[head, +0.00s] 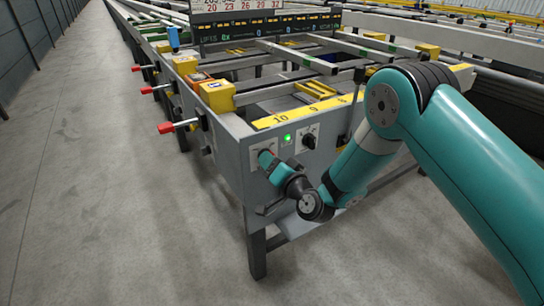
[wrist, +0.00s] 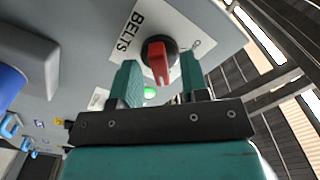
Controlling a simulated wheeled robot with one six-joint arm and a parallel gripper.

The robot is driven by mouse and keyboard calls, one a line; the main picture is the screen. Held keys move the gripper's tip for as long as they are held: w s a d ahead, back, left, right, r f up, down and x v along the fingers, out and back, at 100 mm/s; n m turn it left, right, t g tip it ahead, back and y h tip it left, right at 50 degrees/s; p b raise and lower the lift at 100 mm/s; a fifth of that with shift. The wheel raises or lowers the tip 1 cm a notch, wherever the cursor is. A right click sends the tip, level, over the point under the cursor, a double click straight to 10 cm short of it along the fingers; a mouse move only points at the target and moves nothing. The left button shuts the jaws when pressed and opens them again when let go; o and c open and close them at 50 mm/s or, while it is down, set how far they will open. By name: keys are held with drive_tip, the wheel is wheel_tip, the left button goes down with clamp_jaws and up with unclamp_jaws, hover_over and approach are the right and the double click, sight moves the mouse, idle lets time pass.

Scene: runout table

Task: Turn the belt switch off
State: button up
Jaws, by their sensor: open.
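The belt switch (wrist: 158,60) is a red-barred rotary knob on a dark round base, on a white plate lettered BELTS (wrist: 133,38). A small round mark shows on the plate at the upper right of the knob. My gripper (wrist: 160,66) is open, with one teal finger on each side of the knob; I cannot tell whether either finger touches it. In the head view my gripper (head: 267,158) is at the end panel of the grey table, in front of a pale plate, and the knob is hidden there.
A lit green lamp (head: 287,138) and a black rotary switch (head: 309,141) sit to the right on the same panel. Red-ended levers (head: 166,127) stick out along the table's left side, beside yellow boxes (head: 218,96). The floor at left is clear.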

clamp_jaws()
drive_tip(key=shift+f+n+b, duration=0.1)
drive_tip(key=shift+n+b, duration=0.2)
drive_tip(key=shift+b, duration=0.05)
drive_tip(key=shift+w+n+b, duration=0.1)
drive_tip(key=shift+n+b, duration=8.5)
drive_tip(key=shift+b, duration=1)
drive_tip(key=shift+r, duration=0.2)
